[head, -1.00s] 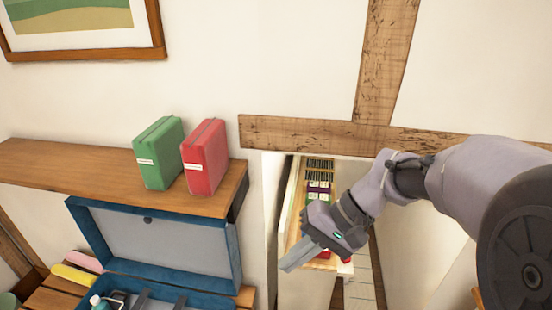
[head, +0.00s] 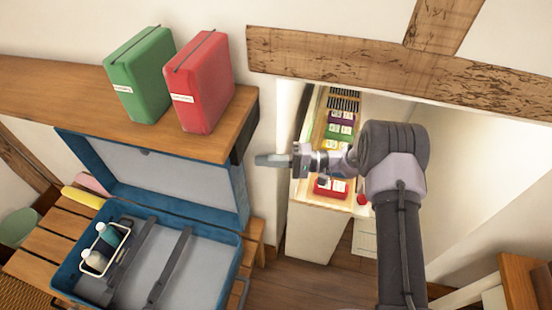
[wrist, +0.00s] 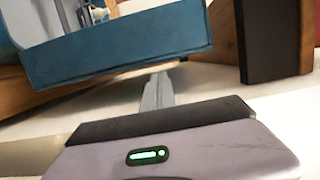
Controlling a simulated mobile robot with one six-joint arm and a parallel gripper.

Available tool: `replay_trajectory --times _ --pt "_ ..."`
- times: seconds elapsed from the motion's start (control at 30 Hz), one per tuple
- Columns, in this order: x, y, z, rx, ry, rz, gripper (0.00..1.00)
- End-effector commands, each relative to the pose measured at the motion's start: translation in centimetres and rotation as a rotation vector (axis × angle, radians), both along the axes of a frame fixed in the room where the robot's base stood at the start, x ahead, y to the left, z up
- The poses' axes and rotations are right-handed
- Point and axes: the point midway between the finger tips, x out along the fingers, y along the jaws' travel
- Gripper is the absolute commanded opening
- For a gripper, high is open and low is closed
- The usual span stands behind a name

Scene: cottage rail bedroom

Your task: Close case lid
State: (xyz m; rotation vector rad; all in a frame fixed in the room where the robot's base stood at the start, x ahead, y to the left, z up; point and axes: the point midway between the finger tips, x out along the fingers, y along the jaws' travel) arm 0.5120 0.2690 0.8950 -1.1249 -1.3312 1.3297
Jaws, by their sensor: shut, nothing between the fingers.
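The blue case (head: 233,275) lies open on a slatted wooden rack in the head view. Its lid (head: 180,187) stands raised at the back, with a pale grey lining, below the wall shelf. In the case are straps and a white caddy (head: 105,250) with bottles. My gripper (head: 262,160) is shut and empty, just right of the lid's upper right side and apart from it, pointing left. In the wrist view my gripper (wrist: 157,90) points toward a blue panel of the case (wrist: 120,62), which looks close ahead.
A wooden shelf (head: 60,95) above the lid holds a green box (head: 140,75) and a red box (head: 200,85); its dark bracket end is near my gripper. A lit alcove with coloured packets (head: 338,130) lies behind my arm. Rolled yellow and pink items (head: 83,197) lie left of the case.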

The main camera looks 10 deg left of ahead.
Motion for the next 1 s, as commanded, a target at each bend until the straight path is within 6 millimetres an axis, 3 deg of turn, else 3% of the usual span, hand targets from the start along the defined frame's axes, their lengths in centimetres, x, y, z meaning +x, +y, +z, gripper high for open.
replay_trajectory --times 0.13,0.3,0.77,1.0 --pt "-0.5 2.5 -0.2 -0.001 -0.001 0.002 0.00" --pt "-0.7 4.0 -0.1 -0.001 0.001 0.001 0.00" --pt "-0.9 4.2 0.1 -0.002 -0.006 0.000 0.00" --pt "-3.1 4.4 1.1 -0.009 -0.090 0.002 0.00"
